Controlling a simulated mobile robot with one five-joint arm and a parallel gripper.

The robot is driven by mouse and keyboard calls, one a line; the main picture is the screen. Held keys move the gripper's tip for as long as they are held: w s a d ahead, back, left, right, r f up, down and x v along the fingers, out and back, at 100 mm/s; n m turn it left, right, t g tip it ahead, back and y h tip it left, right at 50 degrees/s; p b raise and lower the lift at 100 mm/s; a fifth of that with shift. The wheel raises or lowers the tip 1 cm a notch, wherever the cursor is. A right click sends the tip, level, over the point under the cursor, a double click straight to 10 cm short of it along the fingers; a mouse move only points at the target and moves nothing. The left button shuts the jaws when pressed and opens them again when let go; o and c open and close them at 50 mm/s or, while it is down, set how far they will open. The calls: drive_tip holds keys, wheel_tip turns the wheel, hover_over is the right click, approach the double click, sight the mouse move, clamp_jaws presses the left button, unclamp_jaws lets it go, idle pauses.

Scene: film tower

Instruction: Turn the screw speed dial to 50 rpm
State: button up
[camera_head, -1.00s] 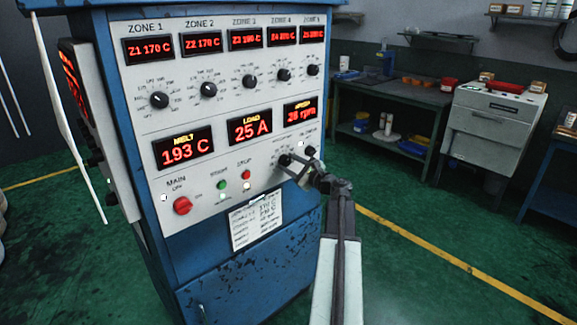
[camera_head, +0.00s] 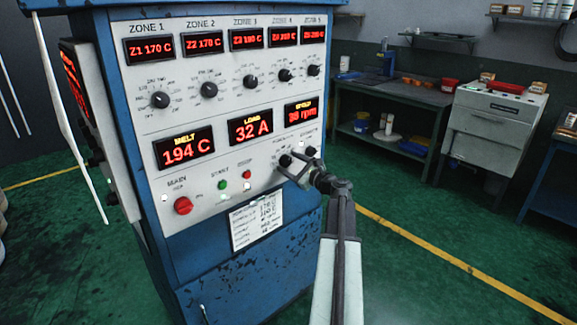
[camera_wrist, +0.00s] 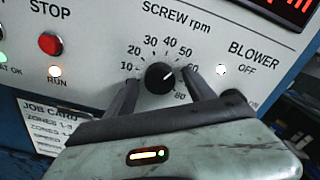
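The screw speed dial (camera_wrist: 160,77) is a black round knob on the white panel, under the label "SCREW rpm". Its white mark points up and right, toward the 50–60 side of the scale. My gripper (camera_wrist: 160,80) has one finger on each side of the knob, with visible gaps, so it looks open around it. In the head view my gripper (camera_head: 297,168) is at the panel's lower right and partly covers the dial area. The red speed display (camera_head: 301,112) reads about 38 or 39 rpm; its last digit is blurred.
The red stop button (camera_wrist: 50,44) and a job card (camera_wrist: 45,115) are at left. Zone knobs are higher on the blue cabinet (camera_head: 250,270). A workbench (camera_head: 385,92) stands behind at right.

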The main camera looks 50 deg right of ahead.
drive_tip(key=s, duration=0.7)
drive_tip(key=shift+s+a, duration=0.35)
drive_tip(key=shift+s, duration=0.05)
